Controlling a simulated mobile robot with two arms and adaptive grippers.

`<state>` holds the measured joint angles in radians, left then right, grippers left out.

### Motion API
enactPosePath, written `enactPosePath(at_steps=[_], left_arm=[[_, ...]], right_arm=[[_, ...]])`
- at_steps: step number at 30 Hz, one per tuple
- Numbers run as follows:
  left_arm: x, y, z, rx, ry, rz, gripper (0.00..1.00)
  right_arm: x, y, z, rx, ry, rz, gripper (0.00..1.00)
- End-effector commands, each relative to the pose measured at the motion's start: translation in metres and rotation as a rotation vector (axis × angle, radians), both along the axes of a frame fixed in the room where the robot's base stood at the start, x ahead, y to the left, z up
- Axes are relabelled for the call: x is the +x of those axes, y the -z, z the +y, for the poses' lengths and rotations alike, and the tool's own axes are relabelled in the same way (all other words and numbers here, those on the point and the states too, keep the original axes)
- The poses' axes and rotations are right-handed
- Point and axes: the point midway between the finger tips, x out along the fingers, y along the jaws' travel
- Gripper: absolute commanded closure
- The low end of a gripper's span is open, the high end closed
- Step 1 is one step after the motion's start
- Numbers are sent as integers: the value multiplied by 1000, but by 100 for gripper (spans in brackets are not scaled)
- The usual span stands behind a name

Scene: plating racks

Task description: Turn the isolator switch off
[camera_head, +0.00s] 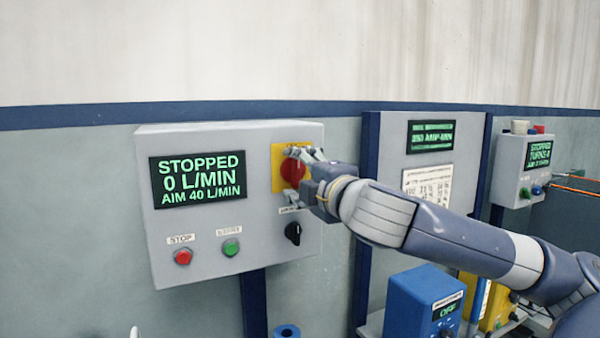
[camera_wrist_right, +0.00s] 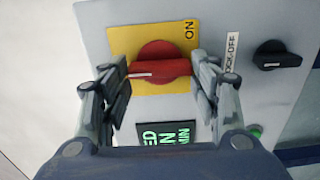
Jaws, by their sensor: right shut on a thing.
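The isolator switch is a red rotary handle (camera_head: 292,172) on a yellow plate (camera_head: 281,152), at the upper right of a grey control box. In the right wrist view the red handle (camera_wrist_right: 160,68) lies across the picture, with a white mark near its left end. The word ON shows at the plate's upper right corner. My right gripper (camera_head: 303,165) is at the handle from the right. Its fingers (camera_wrist_right: 160,80) stand on either side of the handle and are shut on its ends. In the head view the gripper hides part of the handle. My left gripper is not seen.
The grey box (camera_head: 215,215) has a display reading STOPPED 0 L/MIN (camera_head: 198,180), a red button (camera_head: 183,257), a green button (camera_head: 231,247) and a black knob (camera_head: 293,233) just below my gripper. A blue unit (camera_head: 410,305) stands lower right. More panels stand farther right.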

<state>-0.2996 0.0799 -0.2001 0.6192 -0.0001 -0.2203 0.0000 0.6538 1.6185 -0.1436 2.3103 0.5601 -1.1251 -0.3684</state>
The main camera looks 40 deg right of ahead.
Motion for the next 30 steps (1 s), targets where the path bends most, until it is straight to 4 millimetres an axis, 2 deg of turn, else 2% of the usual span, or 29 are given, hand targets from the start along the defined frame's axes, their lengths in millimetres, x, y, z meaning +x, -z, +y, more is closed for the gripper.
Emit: enactPosePath(at_steps=[17, 18, 20, 30], left_arm=[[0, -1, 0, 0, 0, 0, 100], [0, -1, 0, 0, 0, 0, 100], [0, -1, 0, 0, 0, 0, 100], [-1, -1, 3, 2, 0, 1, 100]], right_arm=[[0, 0, 0, -31, 1, 9, 67], [0, 0, 0, -31, 1, 9, 35], [0, 0, 0, -30, 1, 8, 23], [0, 0, 0, -27, 0, 8, 23]])
